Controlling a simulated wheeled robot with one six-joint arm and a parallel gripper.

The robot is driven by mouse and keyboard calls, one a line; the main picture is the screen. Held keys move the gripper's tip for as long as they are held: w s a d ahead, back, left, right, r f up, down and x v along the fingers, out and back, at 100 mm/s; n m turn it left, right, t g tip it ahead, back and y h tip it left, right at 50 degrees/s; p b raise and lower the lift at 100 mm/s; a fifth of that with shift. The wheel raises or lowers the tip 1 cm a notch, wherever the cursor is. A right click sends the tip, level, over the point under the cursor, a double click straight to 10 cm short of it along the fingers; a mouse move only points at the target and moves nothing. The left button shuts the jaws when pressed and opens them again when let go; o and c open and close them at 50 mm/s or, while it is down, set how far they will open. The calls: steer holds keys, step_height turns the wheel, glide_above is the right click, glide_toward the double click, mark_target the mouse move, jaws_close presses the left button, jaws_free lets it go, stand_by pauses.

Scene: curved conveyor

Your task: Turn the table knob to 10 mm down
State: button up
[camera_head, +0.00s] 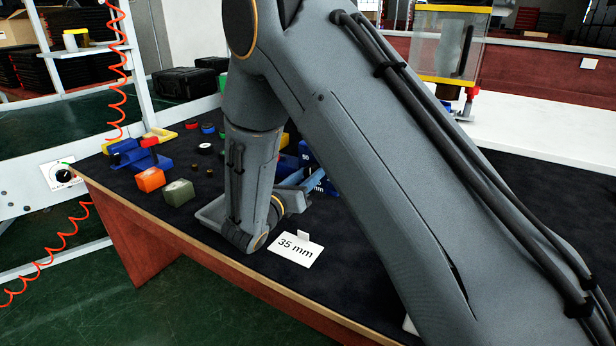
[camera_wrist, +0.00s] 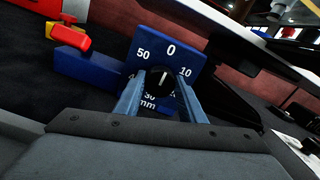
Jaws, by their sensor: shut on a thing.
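A blue dial block (camera_wrist: 172,52) stands on the dark table in the wrist view, marked 0 at the top, 10 to the right, 50 to the left, with 30 and mm lower down. Its black round knob (camera_wrist: 157,84) has a white pointer line directed up towards the 0. My gripper (camera_wrist: 160,90) has its two blue-grey fingers on either side of the knob and is shut on it. The fingers cover part of the lower numbers. In the head view, the blue dial block (camera_head: 318,184) shows only partly behind my arm.
A white card reading "35 mm" (camera_head: 296,245) stands near the table's front edge. Orange (camera_head: 150,180) and green (camera_head: 178,192) blocks and other small parts lie to the left. A wall dial (camera_head: 62,176) is beyond the table's left end. In the wrist view, a red piece (camera_wrist: 71,36) lies at upper left.

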steer(key=shift+m, duration=0.3)
steer(key=m+b, duration=0.3)
steer(key=m, duration=0.2)
steer(key=shift+f, duration=0.1)
steer(key=m+b, duration=0.4)
steer(key=m, duration=0.2)
steer(key=shift+s+d, duration=0.1)
steer(key=shift+d, duration=0.05)
stand_by(0.5)
steer(key=o, duration=1)
steer(key=shift+o, duration=0.2)
steer(key=shift+v, duration=3.95)
